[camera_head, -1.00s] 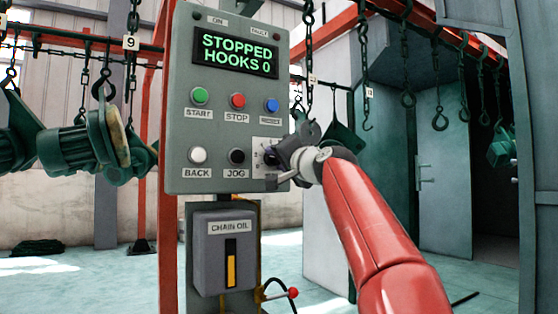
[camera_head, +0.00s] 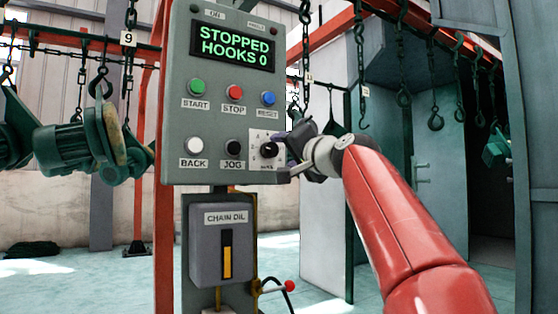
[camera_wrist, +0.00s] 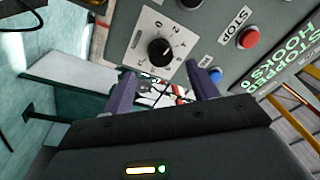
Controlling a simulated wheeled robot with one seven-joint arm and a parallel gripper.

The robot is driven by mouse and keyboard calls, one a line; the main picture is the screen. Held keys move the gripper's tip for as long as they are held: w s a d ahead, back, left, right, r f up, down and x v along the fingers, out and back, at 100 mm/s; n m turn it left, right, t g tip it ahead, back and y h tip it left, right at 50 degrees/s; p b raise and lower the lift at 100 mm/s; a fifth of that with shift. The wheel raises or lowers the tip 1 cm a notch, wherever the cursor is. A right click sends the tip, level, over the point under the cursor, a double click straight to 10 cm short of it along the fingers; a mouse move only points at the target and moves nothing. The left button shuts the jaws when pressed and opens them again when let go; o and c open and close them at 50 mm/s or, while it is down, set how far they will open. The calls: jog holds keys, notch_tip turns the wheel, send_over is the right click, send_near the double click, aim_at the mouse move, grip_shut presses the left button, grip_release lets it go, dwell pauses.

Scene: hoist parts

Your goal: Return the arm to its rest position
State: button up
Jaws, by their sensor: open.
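My red arm reaches in from the lower right of the head view, and my gripper (camera_head: 284,152) is beside the right edge of the grey control panel (camera_head: 205,120). The gripper is close to a black rotary knob (camera_head: 269,150) on a white numbered plate. In the wrist view the two purple fingers of my gripper (camera_wrist: 163,88) are apart with nothing between them. The knob (camera_wrist: 160,52) shows beyond the fingertips, apart from them. The panel's display (camera_head: 234,47) reads "STOPPED HOOKS 0".
A chain oil box (camera_head: 222,245) hangs below the panel, with a red-tipped lever (camera_head: 288,286) at its right. Green motors (camera_head: 75,148) hang from hooks at the left. Empty hooks (camera_head: 436,122) hang at the right. A grey cabinet (camera_head: 325,210) stands behind the arm.

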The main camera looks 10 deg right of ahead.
jog(key=shift+v, duration=0.95)
